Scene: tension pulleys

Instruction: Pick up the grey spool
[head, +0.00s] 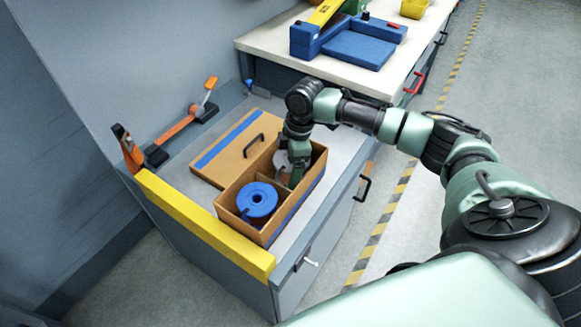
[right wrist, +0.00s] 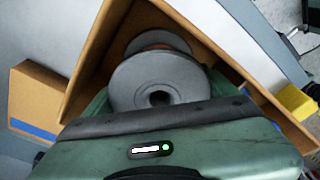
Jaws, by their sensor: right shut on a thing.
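The grey spool (head: 282,160) sits in the far compartment of an open wooden box (head: 313,171), partly hidden by my right gripper. My right gripper (head: 294,178) reaches down into the box and is shut on the spool. In the right wrist view the grey spool (right wrist: 160,83) is between the green fingers, its round flange and dark centre hole facing the camera. I cannot tell whether it is clear of the box floor. My left gripper is not in view.
A blue spool (head: 257,201) is in the near compartment. The box lid (head: 222,158) with a black handle lies beside the box. A yellow bar (head: 200,224) edges the bench. An orange tool (head: 177,129) stands by the wall. Another bench (head: 262,45) holds blue parts.

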